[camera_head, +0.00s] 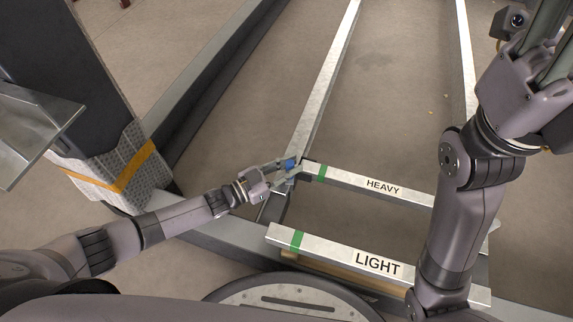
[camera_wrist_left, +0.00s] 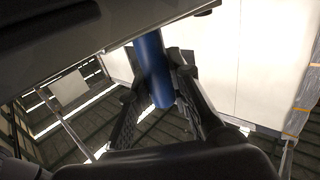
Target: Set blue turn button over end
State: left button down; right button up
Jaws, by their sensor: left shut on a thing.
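The blue turn button (camera_head: 291,164) is a small blue piece at the left end of the HEAVY bar (camera_head: 345,177). My left gripper (camera_head: 287,170) reaches in from the left and is shut on it. In the left wrist view the button is a blue cylinder (camera_wrist_left: 155,70) between the two dark fingers (camera_wrist_left: 160,98), under the edge of a pale metal beam (camera_wrist_left: 125,30). The right arm rises at the right. Its hand is at the upper right edge, partly cut off, and its fingertips cannot be made out clearly.
The LIGHT bar (camera_head: 340,254) with a green band lies nearer to me, below the HEAVY bar. A long metal rail (camera_head: 328,80) runs away behind the button. A dark post with a wrapped, orange-strapped base (camera_head: 125,170) stands at left. The floor inside the frame looks clear.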

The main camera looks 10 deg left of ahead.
pick_arm(q)
jog(key=c, duration=1.4)
grip_release()
jog(key=shift+c, duration=0.2)
jog(key=shift+v, duration=3.75)
jog(key=shift+c, duration=0.2)
